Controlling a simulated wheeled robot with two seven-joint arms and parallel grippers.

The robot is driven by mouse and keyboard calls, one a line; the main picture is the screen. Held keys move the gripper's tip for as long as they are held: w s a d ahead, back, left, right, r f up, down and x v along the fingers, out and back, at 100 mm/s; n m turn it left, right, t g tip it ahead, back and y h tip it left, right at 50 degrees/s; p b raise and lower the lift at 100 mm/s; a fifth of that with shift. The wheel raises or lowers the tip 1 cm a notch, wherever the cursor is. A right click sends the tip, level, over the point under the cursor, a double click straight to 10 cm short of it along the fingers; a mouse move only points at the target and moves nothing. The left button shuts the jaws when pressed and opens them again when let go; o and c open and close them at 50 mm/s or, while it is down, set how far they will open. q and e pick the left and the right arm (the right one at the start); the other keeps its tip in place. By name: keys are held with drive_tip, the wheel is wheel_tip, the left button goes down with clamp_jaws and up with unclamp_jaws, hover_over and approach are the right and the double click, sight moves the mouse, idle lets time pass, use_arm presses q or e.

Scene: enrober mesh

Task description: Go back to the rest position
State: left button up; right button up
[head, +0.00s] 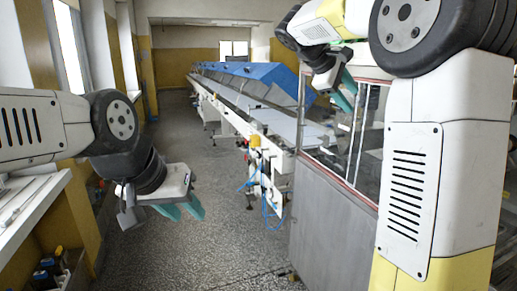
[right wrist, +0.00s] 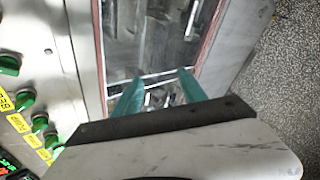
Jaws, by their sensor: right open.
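My left gripper (head: 186,212) hangs over the open floor at the left of the head view, its teal fingers apart with nothing between them. My right gripper (head: 347,92) is in front of the glazed machine cabinet (head: 330,220) at the upper right, partly hidden by my own arm. In the right wrist view my right gripper (right wrist: 158,84) has its two teal fingers spread apart and empty. They point at the cabinet's glass window (right wrist: 150,40), with metal parts visible behind it. I cannot tell how far the fingertips are from the glass.
A long conveyor (head: 255,115) with blue covers (head: 245,78) runs back from the cabinet. A control panel with green knobs (right wrist: 42,125) is left of the window. A white ledge (head: 30,210) lies at the left wall. The speckled floor (head: 205,165) between is clear.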

drive_tip(key=s+a+f+m+y, duration=0.3)
drive_tip(key=s+f, duration=0.3)
drive_tip(key=s, duration=0.3)
drive_tip(key=s+a+f+m+t+y, duration=0.1)
drive_tip(key=s+a+f+m+y, duration=0.2)
drive_tip(key=s+f, duration=0.3)
drive_tip(key=s+a+f+m+y, duration=0.2)
drive_tip(key=s+a+f+y, duration=0.2)
drive_tip(key=s, duration=0.8)
wheel_tip(320, 180, down, 2)
drive_tip(key=shift+a+m+y, duration=0.2)
drive_tip(key=shift+m+y, duration=0.2)
drive_tip(key=shift+y, duration=0.1)
